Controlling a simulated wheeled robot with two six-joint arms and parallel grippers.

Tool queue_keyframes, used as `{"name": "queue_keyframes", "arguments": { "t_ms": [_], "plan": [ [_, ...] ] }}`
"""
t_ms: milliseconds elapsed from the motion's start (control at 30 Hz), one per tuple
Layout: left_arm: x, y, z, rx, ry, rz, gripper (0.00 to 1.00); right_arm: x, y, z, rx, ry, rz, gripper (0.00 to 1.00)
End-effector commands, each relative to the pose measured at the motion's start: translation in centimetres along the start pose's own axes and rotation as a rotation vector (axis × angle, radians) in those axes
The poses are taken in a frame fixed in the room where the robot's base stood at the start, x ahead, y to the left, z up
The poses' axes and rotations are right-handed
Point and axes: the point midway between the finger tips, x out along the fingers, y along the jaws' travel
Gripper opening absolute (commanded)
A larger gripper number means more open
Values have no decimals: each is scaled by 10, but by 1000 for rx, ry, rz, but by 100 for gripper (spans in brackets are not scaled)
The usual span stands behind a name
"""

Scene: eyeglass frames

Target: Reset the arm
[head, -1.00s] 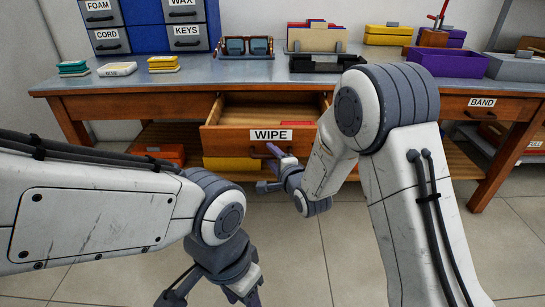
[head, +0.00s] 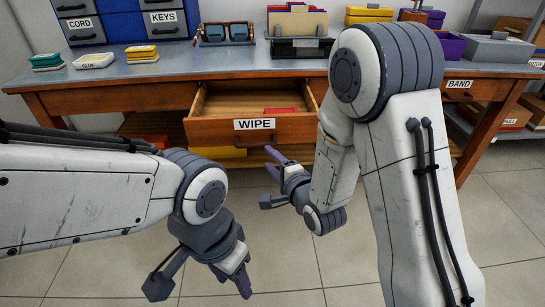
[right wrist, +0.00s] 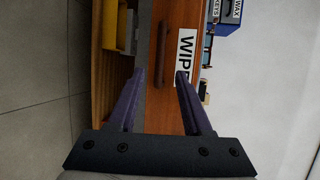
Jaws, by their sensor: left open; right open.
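My left gripper (head: 240,281) hangs low over the floor at the lower left in the head view, clear of the bench; nothing shows between its fingers. My right gripper (head: 272,163) is in front of the drawer labelled WIPE (head: 254,132). In the right wrist view its two purple fingers (right wrist: 155,88) are apart and empty, facing the drawer front with its brown handle (right wrist: 161,55). The fingers look apart from the handle. The drawer is pulled open and a red item (head: 280,111) lies inside. Part of the handle is hidden in the head view by my right arm.
The workbench (head: 150,97) holds a glasses stand (head: 225,34), a black tray (head: 300,48), a purple bin (head: 450,45) and a grey box (head: 497,49). Small stacks and blue label drawers (head: 160,18) stand at left. Yellow and red boxes sit below. The floor (head: 300,265) in front is clear.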

Motion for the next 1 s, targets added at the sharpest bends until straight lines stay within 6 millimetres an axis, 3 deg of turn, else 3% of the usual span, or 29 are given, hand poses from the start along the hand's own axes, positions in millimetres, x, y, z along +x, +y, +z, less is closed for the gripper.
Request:
{"name": "queue_keyframes", "arguments": {
  "t_ms": [567,767,867,1000],
  "plan": [
    [-1,0,0,0,0,0,50,-2,1,4,-36,-4,24,50],
    [-1,0,0,0,0,0,50,-11,11,27,-314,-49,221,50],
    [-1,0,0,0,0,0,50,-27,20,42,-509,-111,362,50],
    [0,0,0,0,0,0,50,-63,32,62,-771,-249,549,50]
  ]
}}
